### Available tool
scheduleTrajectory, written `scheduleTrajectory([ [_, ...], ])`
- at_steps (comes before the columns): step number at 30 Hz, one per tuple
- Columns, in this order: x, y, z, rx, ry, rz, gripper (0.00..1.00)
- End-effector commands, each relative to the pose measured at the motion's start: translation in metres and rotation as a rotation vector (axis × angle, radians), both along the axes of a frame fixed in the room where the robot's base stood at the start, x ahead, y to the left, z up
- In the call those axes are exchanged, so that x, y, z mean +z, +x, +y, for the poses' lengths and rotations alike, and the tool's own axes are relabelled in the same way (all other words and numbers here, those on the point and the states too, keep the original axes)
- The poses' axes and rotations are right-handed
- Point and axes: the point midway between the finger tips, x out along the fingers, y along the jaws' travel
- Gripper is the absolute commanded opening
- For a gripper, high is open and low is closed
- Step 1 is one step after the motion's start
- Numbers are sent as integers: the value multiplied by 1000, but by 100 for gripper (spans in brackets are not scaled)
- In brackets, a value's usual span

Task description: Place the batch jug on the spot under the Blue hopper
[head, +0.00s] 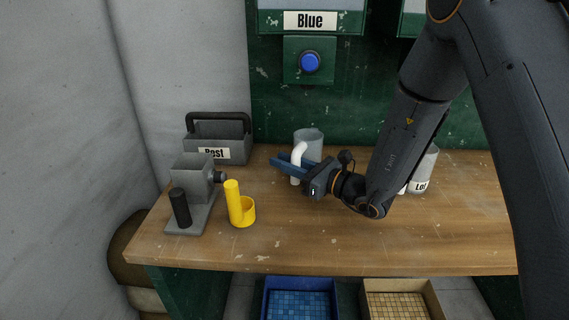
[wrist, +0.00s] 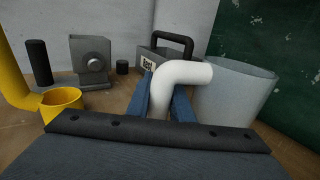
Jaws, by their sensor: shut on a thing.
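The batch jug (head: 311,138) is a grey, see-through cup with a white handle, upright at the back of the bench, below the Blue hopper (head: 341,22) in the head view. My gripper (head: 283,162) is shut on the white handle from the front. In the wrist view the blue fingers (wrist: 160,98) are either side of the handle, and the jug body (wrist: 235,92) is to their right. I cannot tell whether the jug's base touches the bench. No marked spot shows; the jug and gripper may hide it.
Left on the wooden bench (head: 290,240) are a grey device (head: 192,170), a yellow holder (head: 243,212) and a grey carrier (head: 222,145). A blue button (head: 310,62) is on the green panel. A labelled container (head: 424,172) stands partly behind my arm. The bench's front middle is clear.

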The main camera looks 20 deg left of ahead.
Motion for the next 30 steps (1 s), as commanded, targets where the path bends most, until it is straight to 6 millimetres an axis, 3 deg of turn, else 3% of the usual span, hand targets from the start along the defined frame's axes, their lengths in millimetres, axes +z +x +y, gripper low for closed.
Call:
scheduleTrajectory([
  [14,-10,1,0,0,1,-4,0],
  [15,-10,0,0,0,-1,-2,25],
  [18,-10,0,0,0,0,-2,38],
  [30,-7,-1,-5,-3,0,-1,38],
])
